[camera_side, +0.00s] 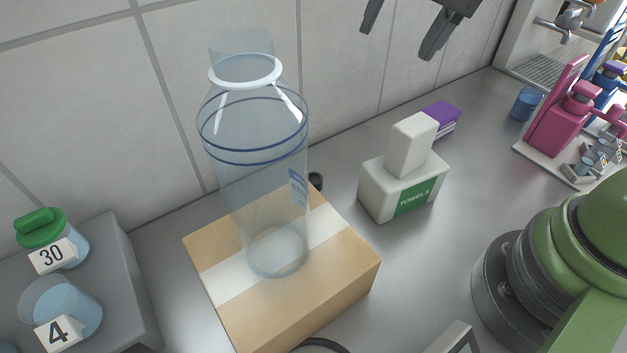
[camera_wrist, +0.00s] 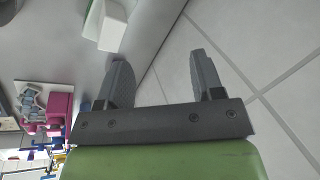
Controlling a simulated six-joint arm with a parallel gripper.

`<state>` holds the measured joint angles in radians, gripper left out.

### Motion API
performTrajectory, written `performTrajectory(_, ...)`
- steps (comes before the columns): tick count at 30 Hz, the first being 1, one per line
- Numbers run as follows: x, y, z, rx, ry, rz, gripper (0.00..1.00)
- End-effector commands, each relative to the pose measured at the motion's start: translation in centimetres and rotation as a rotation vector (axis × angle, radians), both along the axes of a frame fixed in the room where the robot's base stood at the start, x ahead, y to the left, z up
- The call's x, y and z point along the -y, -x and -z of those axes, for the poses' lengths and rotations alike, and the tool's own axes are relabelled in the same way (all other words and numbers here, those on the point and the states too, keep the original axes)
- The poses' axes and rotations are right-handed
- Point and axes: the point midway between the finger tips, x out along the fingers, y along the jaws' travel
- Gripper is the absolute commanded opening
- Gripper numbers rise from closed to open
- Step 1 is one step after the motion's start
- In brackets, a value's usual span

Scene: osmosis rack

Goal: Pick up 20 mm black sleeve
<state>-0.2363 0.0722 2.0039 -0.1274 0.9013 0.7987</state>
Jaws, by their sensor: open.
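The wrist view shows the same open gripper (camera_wrist: 158,60) against the tiled wall; the sleeve is not in that view.
A tall clear bottle (camera_side: 255,190) stands on the cardboard box (camera_side: 345,265). Numbered jars sit on a grey block (camera_side: 128,280) at left. Pink bottles (camera_side: 560,125) stand at right.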

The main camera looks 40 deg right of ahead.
Motion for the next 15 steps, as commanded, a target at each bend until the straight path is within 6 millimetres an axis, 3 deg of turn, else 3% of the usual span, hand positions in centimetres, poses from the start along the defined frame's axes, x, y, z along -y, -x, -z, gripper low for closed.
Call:
performTrajectory(6,-4.2,-4.2,7.1,-0.181,0.023,0.212,0.61)
performTrajectory(12,-6.8,-5.4,12.9,-0.270,0.066,0.367,0.61)
performTrajectory(15,-7.4,-5.6,14.5,-0.289,0.080,0.409,0.61)
